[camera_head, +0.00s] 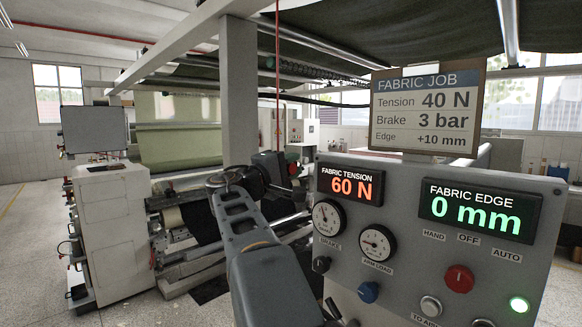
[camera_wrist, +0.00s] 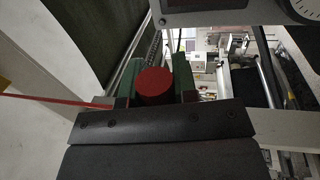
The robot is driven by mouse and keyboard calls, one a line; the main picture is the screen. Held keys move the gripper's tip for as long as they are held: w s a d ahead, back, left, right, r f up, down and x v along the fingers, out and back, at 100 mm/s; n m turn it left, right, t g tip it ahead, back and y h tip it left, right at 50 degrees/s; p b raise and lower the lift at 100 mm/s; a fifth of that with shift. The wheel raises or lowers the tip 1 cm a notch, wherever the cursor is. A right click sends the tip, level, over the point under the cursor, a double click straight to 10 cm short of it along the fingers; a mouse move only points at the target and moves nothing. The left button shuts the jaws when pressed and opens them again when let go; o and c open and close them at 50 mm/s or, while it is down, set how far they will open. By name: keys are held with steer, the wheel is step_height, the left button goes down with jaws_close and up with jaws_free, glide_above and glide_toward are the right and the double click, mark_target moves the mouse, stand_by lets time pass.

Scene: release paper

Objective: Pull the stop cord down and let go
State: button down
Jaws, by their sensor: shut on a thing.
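The stop cord (camera_head: 278,70) is a thin red line hanging straight down from the top of the head view to my gripper (camera_head: 291,166). In the wrist view the cord (camera_wrist: 50,101) runs from the left edge toward the gripper. My gripper is shut on the cord's red handle (camera_wrist: 153,86), which sits between the two green fingers (camera_wrist: 156,72) in the wrist view. In the head view the handle is mostly hidden by the gripper, with a little red showing.
A grey control panel (camera_head: 400,225) stands close at the right, reading 60 N tension and 0 mm edge. Above it a job card (camera_head: 425,110) lists 40 N, 3 bar and +10 mm. A post (camera_head: 238,100) and the fabric machine (camera_head: 110,230) stand behind and left.

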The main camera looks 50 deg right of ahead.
steer(key=shift+f, duration=0.1)
steer(key=c, duration=0.9)
jaws_free()
steer(key=shift+a, duration=0.1)
steer(key=b+v, duration=0.4)
steer(key=v, duration=0.9)
steer(key=shift+a, duration=0.35)
